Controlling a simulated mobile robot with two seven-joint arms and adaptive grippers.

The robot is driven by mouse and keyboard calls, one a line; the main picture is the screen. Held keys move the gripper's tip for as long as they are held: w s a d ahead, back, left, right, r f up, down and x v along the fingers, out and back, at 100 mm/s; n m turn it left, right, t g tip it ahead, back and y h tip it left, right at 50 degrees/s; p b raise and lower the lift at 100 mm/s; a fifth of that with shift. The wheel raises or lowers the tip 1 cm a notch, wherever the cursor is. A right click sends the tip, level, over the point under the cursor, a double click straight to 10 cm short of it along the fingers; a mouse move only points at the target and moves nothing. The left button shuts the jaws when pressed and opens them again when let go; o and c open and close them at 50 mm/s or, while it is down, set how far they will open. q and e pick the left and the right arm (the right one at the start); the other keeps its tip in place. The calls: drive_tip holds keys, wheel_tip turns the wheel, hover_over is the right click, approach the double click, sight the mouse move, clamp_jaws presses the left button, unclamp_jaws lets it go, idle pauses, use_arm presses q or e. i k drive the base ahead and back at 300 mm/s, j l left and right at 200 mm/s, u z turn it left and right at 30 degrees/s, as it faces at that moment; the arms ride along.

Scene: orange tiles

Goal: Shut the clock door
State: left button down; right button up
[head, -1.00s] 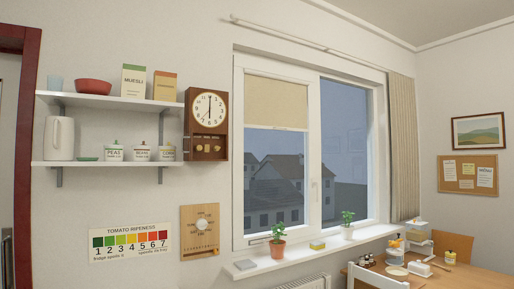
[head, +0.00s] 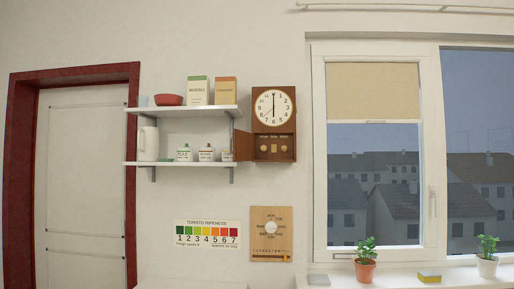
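A brown wooden wall clock (head: 287,123) with a white round face (head: 273,106) hangs to the right of the shelves in the head view. Below the face is a dark compartment with small brass-coloured parts (head: 274,149). A small brown door (head: 243,147) stands open at the compartment's left side, swung out toward the shelf end. Neither of my grippers is in the view.
Two white shelves (head: 185,164) with boxes, a red bowl, a jug and jars are just left of the clock. A window (head: 376,190) with a sill of potted plants (head: 365,270) is at right. A red-framed door (head: 70,72) is at left.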

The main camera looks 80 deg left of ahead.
sight(243, 140)
drive_tip(key=i+j+u, duration=0.15)
drive_tip(key=i+u, duration=0.15)
drive_tip(key=u, duration=0.2)
drive_tip(key=i+u, duration=0.65)
drive_tip(key=u, duration=0.3)
drive_tip(key=i+l+u, duration=0.2)
drive_tip(key=u, duration=0.3)
drive_tip(key=i, duration=0.15)
